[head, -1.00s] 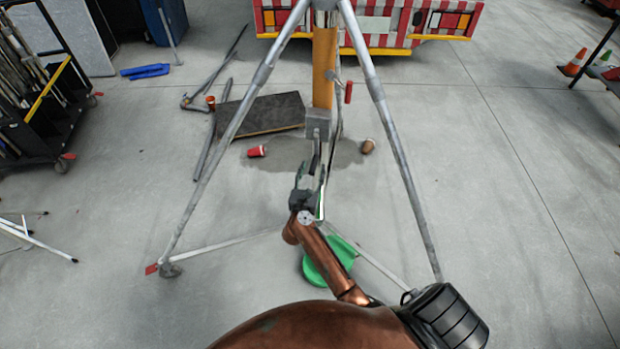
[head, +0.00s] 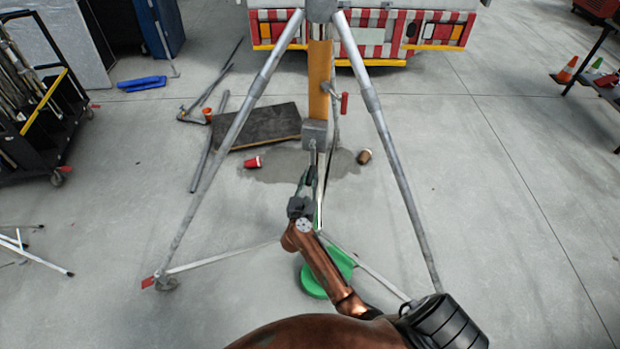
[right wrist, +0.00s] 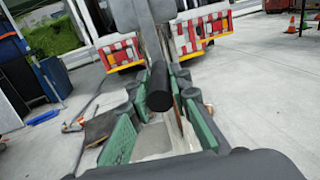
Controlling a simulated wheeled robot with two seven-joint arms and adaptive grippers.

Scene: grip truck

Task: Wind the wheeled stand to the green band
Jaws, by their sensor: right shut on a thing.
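The wheeled stand has grey tripod legs and an orange-yellow mast (head: 319,80), upright in the middle of the head view. A grey winch box (head: 314,133) sits low on the mast. A red handle (head: 344,104) sticks out on the mast's right side. My right gripper (head: 308,178) is just below the box. In the right wrist view, a dark crank handle (right wrist: 158,88) lies between its green-padded fingers, and the gripper is shut on it. I see no green band on the visible mast; its top is cut off. My left gripper is out of view.
A green round object (head: 314,283) is on the floor under my right arm. A dark board (head: 260,126), cups and pipes lie behind the stand. A rack cart (head: 40,110) stands at left; a red-and-white truck rear (head: 400,35) is behind.

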